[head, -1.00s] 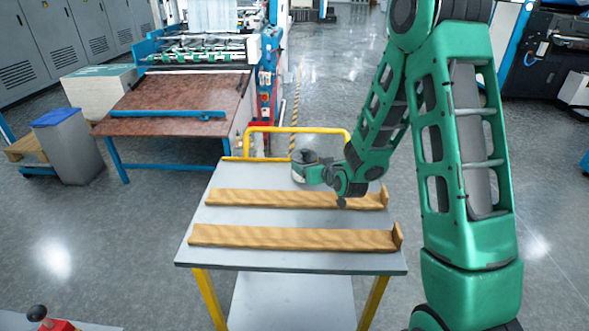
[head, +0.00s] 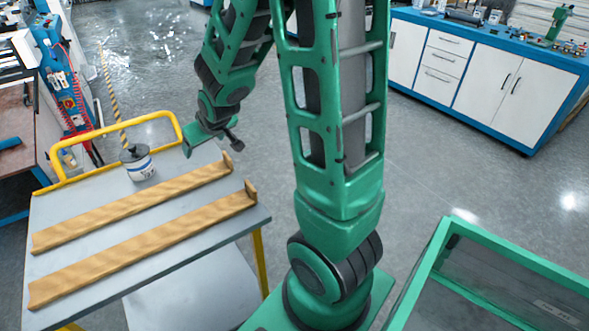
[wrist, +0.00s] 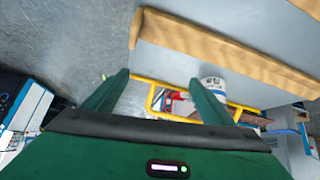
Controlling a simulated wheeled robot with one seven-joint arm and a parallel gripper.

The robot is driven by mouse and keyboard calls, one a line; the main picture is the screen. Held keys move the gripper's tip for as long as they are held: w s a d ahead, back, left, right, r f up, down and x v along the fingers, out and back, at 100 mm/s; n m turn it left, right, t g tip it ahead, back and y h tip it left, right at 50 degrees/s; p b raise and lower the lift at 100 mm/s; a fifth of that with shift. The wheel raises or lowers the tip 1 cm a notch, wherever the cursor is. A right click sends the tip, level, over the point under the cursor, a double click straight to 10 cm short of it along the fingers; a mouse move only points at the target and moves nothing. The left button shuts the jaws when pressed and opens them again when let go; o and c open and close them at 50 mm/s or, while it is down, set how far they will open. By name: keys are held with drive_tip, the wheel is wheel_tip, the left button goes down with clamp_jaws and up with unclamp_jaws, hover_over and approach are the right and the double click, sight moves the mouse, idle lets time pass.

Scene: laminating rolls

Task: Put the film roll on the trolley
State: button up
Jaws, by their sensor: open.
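The trolley (head: 185,258) has a grey top and a yellow handle, and stands at the left in the head view. Two wooden rails, a far one (head: 130,207) and a near one (head: 150,244), lie along its top, each with a raised end at the right. My gripper (head: 205,138) is off the trolley's far right corner, apart from the rails. In the wrist view my gripper (wrist: 158,80) is open, with nothing between its fingers. I cannot make out a film roll for certain in any view.
A white pot (head: 138,163) with a dark top stands on the trolley near the handle. A blue and white cabinet (head: 480,65) with tools on top stands at the back right. A machine (head: 65,80) stands at the far left.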

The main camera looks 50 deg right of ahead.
drive_tip(key=s+r+m+g, duration=0.1)
drive_tip(key=s+r+g, duration=0.1)
drive_tip(key=s, duration=0.8)
drive_tip(key=s+d+r+m+g+y, duration=0.1)
drive_tip(key=s+r+m+g, duration=0.1)
drive_tip(key=s, duration=0.9)
drive_tip(key=s+d+r+m+g, duration=0.1)
drive_tip(key=s+g, duration=0.3)
drive_tip(key=s, duration=0.7)
drive_tip(key=shift+s+r+m+y, duration=0.15)
drive_tip(key=shift+r+m+y, duration=0.25)
drive_tip(key=shift+r+m, duration=0.25)
drive_tip(key=shift+w+f, duration=0.2)
drive_tip(key=shift+w, duration=0.35)
